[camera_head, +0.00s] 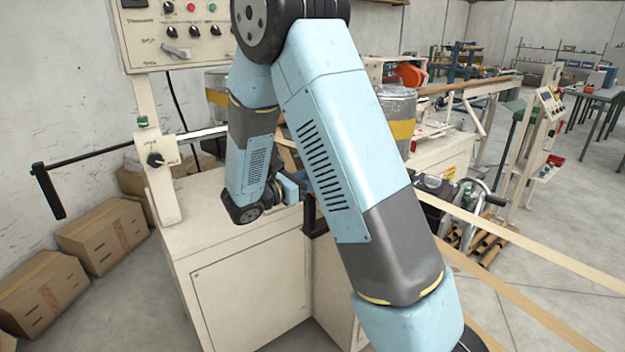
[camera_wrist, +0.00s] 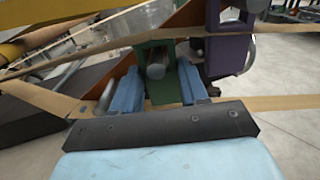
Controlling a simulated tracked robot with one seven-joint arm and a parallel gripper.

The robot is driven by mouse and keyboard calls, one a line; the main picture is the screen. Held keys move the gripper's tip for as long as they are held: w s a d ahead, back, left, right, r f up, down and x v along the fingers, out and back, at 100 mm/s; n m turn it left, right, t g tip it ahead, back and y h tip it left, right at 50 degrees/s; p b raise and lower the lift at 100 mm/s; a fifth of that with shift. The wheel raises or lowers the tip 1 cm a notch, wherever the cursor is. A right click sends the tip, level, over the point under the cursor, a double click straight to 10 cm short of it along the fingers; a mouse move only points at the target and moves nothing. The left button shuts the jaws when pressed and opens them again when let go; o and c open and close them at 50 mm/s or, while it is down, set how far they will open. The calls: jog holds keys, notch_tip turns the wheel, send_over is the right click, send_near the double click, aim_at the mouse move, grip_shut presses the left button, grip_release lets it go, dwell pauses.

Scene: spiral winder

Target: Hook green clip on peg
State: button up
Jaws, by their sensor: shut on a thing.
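In the wrist view the green clip (camera_wrist: 163,93) stands between the two blue fingers of my gripper (camera_wrist: 160,84), which is shut on it. A grey round peg end (camera_wrist: 155,70) shows at the clip's upper opening. I cannot tell whether the clip hangs on this peg or is only lined up with it. A purple clip (camera_wrist: 226,62) is just to the right, with another grey rod end at its top. In the head view my arm covers the work area, and the green clip and peg cannot be made out.
Tan paper strips (camera_wrist: 268,103) cross near the fingers and run off to the right. The cream machine housing (camera_head: 250,290) stands below my arm. A black-handled lever (camera_head: 50,190) sticks out at left, above cardboard boxes (camera_head: 103,235). Open floor lies at right.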

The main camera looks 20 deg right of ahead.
jog(key=o, duration=1.1)
